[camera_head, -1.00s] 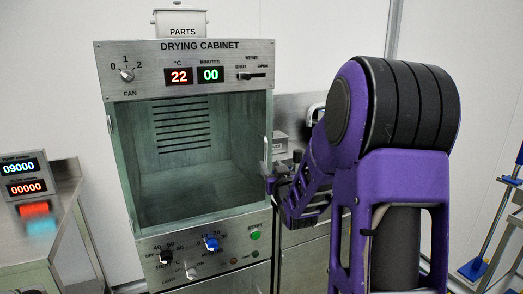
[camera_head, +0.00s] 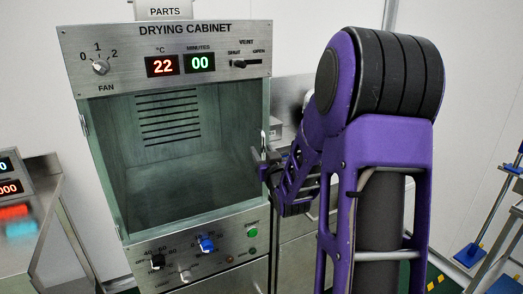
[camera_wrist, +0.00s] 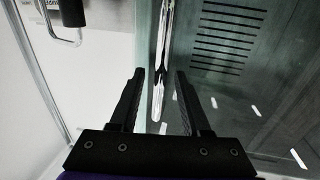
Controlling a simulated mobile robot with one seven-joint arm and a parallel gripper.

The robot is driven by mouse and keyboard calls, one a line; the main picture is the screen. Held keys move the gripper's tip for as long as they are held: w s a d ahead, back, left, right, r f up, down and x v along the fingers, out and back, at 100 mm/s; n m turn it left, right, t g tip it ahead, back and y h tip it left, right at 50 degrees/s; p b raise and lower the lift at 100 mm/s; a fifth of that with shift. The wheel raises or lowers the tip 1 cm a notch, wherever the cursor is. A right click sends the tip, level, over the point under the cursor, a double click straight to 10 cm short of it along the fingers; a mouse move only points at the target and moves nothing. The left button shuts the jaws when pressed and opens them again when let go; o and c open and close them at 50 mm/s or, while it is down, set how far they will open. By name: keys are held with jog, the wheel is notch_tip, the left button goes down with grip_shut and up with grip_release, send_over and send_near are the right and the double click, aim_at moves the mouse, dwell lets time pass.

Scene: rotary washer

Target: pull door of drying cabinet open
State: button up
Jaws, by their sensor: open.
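The drying cabinet (camera_head: 170,28) stands left of my arm. Its tinted glass door (camera_head: 170,165) looks shut over the empty chamber, with a hinge at its left edge. The door's upright chrome handle (camera_head: 264,138) is at the door's right edge. In the wrist view the handle (camera_wrist: 164,50) runs down between my fingers. My gripper (camera_wrist: 159,73) is open, with one finger on each side of the handle and a visible gap to each. In the head view my gripper (camera_head: 264,160) is at the handle's lower part, where my arm partly hides what lies behind.
Control knobs (camera_head: 207,244) and a green button (camera_head: 252,233) sit below the door. A metal bench (camera_head: 55,185) with a display stands at left. A metal counter (camera_head: 290,90) is right of the cabinet. A blue stand (camera_head: 470,254) is at far right.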

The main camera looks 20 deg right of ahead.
jog(key=shift+c, duration=0.2)
grip_shut()
jog(key=shift+r, duration=0.1)
dwell(1.1)
